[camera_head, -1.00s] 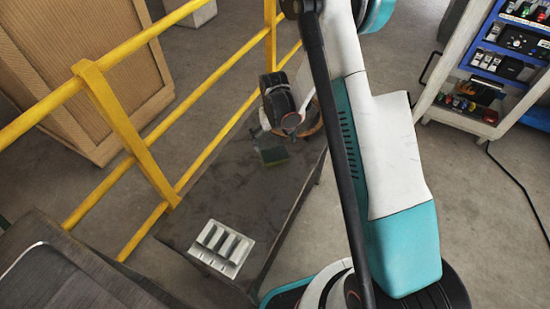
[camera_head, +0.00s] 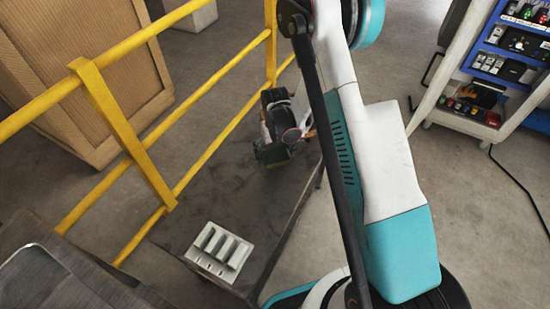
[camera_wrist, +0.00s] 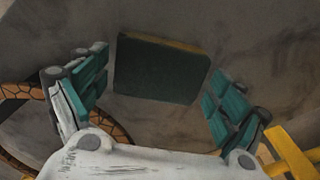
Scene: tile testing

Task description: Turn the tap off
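I cannot make out a tap in either view. My gripper (camera_head: 273,153) is over the far end of a dark table in the head view. In the wrist view it is open (camera_wrist: 158,98), with its teal-padded fingers apart. A dark green block with a yellowish edge (camera_wrist: 160,70), like a sponge, lies on the table beyond and between the fingers, with a gap on both sides. In the head view my gripper hides most of the block. A metal basin or counter (camera_head: 48,285) shows at the lower left, cut off by the frame.
The dark table (camera_head: 200,205) carries a pale slotted tray (camera_head: 220,250) at its near end. A yellow railing (camera_head: 125,135) runs along its left side. A brown patterned ring (camera_wrist: 105,125) lies left in the wrist view. A shelf unit (camera_head: 500,75) stands at the right.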

